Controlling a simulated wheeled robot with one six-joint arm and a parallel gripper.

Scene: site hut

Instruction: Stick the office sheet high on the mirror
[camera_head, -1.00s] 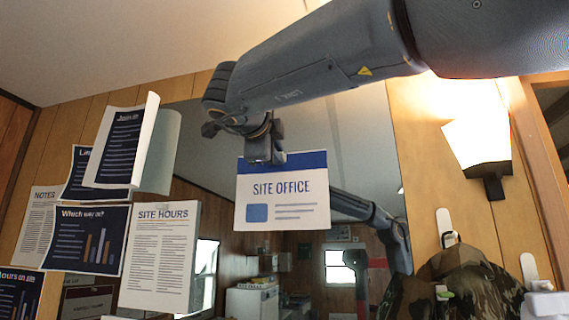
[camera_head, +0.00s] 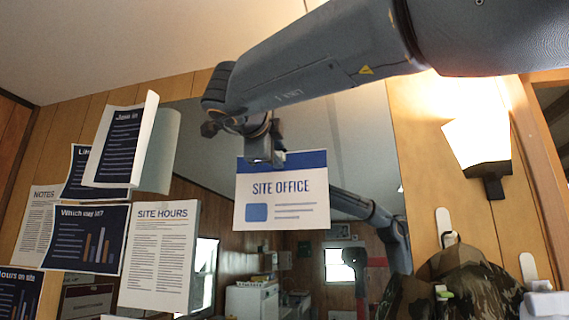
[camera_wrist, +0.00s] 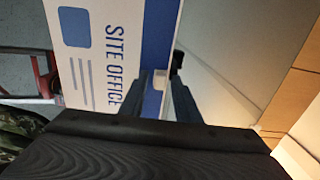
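The office sheet (camera_head: 285,192) is white with a blue top band and the words SITE OFFICE. It hangs upright in front of the mirror (camera_head: 345,135), high on its glass. My gripper (camera_head: 265,158) is at the sheet's top edge, with its fingers at the blue band. I cannot tell whether the sheet's back touches the glass. The mirror reflects my arm and the room.
Several papers hang at the left, among them a SITE HOURS sheet (camera_head: 160,255) over the mirror's left side and a curled page (camera_head: 125,140). A lit wall lamp (camera_head: 480,145) is at the right. A camouflage garment (camera_head: 455,285) hangs below it.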

